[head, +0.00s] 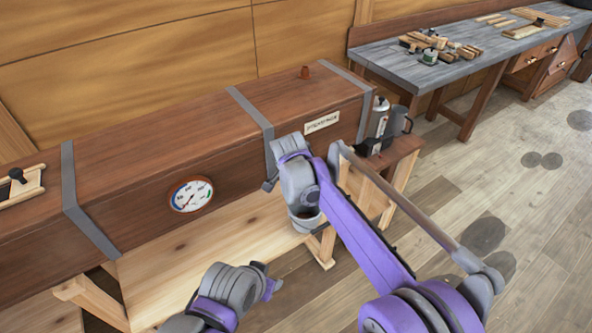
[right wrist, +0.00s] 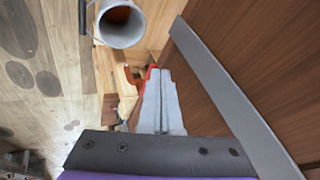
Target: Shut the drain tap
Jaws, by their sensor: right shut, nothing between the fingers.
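The wooden steam box (head: 150,150) with metal straps lies across the head view. In the right wrist view my right gripper (right wrist: 161,75) is shut and empty, its fingertips close to a small red part (right wrist: 151,71). This may be the drain tap's handle; the fingers cover much of it, and I cannot tell whether they touch or how it is turned. An orange-brown curved part (right wrist: 132,77) shows beside it. In the head view my right arm hides the right gripper and the tap. Part of my left arm shows low in the head view, but no left fingers can be made out.
A dial gauge (head: 191,194) is on the box front. A small stand (head: 405,146) holds a flask and jug. Floor at right is open.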

